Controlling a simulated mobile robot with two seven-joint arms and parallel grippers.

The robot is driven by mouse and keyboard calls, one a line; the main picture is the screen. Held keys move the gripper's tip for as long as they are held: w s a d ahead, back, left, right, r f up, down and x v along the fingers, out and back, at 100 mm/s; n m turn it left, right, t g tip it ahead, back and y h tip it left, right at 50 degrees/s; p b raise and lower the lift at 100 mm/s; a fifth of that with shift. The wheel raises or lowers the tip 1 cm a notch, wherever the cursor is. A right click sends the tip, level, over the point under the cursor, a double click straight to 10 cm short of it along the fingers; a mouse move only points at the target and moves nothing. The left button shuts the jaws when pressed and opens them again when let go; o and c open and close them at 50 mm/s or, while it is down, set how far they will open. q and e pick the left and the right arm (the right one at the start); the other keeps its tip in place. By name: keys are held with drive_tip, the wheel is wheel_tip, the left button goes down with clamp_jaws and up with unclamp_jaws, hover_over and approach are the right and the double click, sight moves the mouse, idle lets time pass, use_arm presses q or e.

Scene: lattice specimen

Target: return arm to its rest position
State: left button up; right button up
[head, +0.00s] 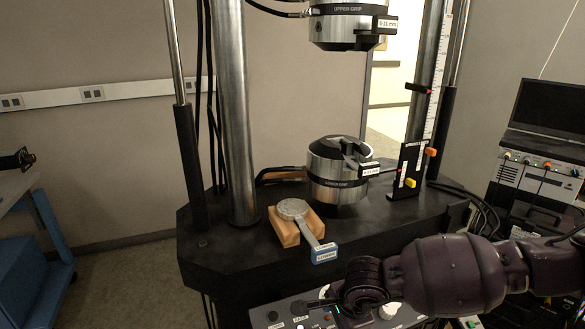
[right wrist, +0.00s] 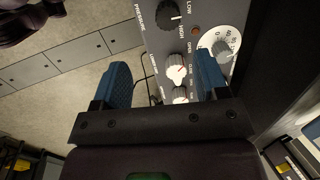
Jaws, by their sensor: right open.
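My right arm comes in from the right in the head view, low over the front of the test machine. Its gripper (head: 345,300) is over the control panel (head: 270,316), partly hidden by the wrist. In the right wrist view the gripper (right wrist: 165,80) is open, with two blue finger pads apart and nothing held between them. My left gripper is not in view.
A grey round-headed specimen (head: 294,209) with a blue labelled end rests on a wooden block (head: 284,232). The lower grip (head: 335,165) and upper grip (head: 340,28) stand apart, empty between. A steel column (head: 232,110) rises at left. Instruments (head: 540,170) stand at right.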

drive_tip(key=s+a+r+m+y, duration=0.3)
drive_tip(key=a+r+m+y, duration=1.35)
drive_tip(key=r, duration=0.25)
drive_tip(key=w+d+f+m+t+h, duration=0.1)
drive_tip(key=w+d+m+t+h, duration=0.2)
drive_tip(key=m, duration=0.4)
drive_tip(key=w+d+f+m+t, duration=0.1)
drive_tip(key=d+m+t, duration=0.2)
drive_tip(key=m+t, duration=0.35)
drive_tip(key=w+d+m+t+h, duration=0.2)
drive_tip(key=d+m+t, duration=0.1)
drive_tip(key=m, duration=0.4)
drive_tip(key=s+d+f+m+t+h, duration=0.1)
drive_tip(key=d+f+m+h, duration=0.6)
drive_tip(key=d+f+m, duration=0.35)
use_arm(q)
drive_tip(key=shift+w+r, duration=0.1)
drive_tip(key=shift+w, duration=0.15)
use_arm(e)
drive_tip(key=s+d+f+m+g+h, duration=0.2)
drive_tip(key=s+d+f+m+h, duration=0.1)
drive_tip(key=s+d+f, duration=0.4)
drive_tip(key=s+d+f+m+g+h, duration=0.3)
drive_tip(key=s+d+f+m, duration=0.3)
drive_tip(key=s+f, duration=0.8)
drive_tip(key=shift+s+d, duration=0.65)
drive_tip(key=shift+s, duration=0.35)
